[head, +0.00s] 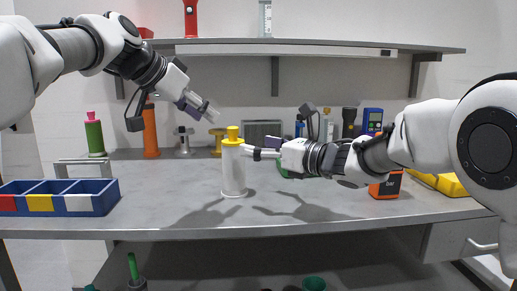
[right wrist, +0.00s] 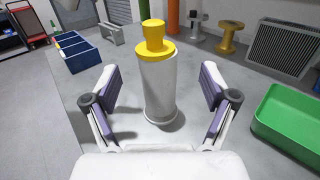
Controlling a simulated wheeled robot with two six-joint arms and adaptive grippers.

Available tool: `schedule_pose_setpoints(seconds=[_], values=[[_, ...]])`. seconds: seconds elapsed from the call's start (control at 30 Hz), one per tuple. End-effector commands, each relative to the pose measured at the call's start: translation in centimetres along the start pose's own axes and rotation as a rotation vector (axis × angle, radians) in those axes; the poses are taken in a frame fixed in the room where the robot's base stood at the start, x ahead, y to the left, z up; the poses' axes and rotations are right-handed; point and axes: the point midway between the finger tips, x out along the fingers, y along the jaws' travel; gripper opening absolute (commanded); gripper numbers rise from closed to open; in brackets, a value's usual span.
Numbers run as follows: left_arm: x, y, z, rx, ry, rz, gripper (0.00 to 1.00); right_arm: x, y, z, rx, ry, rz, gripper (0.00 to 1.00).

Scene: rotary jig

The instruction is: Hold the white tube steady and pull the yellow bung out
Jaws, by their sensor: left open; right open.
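The white tube (head: 233,173) stands upright on the grey bench, with the yellow bung (head: 233,136) seated in its top. In the right wrist view the tube (right wrist: 160,88) and bung (right wrist: 154,38) stand centred ahead, between the spread fingers. My right gripper (head: 248,152) is open at the tube's upper right side; no grip on the tube shows. It also shows in the right wrist view (right wrist: 160,90). My left gripper (head: 210,112) is open and empty, above and to the left of the bung, pointing down to the right.
A blue bin with coloured compartments (head: 60,212) stands at the left. A green tray (right wrist: 288,130) lies right of the tube. An orange box (head: 386,186) is further right. Bottles and stands line the back below a shelf (head: 320,47). Bench around the tube's front is clear.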

Motion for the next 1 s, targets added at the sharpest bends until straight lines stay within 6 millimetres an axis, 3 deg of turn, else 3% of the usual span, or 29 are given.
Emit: schedule_pose_setpoints(seconds=[0.27,0.5,0.73,1.0], values=[[0.0,0.0,0.0,0.000,0.000,0.000,0.42,0.3,0.3,-3.5,-0.001,0.019,0.008,0.85],[0.0,0.0,0.0,0.000,0.000,0.000,0.42,0.3,0.3,-9.1,-0.002,0.019,0.008,0.85],[0.0,0.0,0.0,0.000,0.000,0.000,0.42,5.7,0.4,-8.7,-0.008,0.016,0.009,0.85],[0.0,0.0,0.0,0.000,0.000,0.000,0.42,7.8,0.3,-8.6,-0.006,0.014,0.007,0.85]])
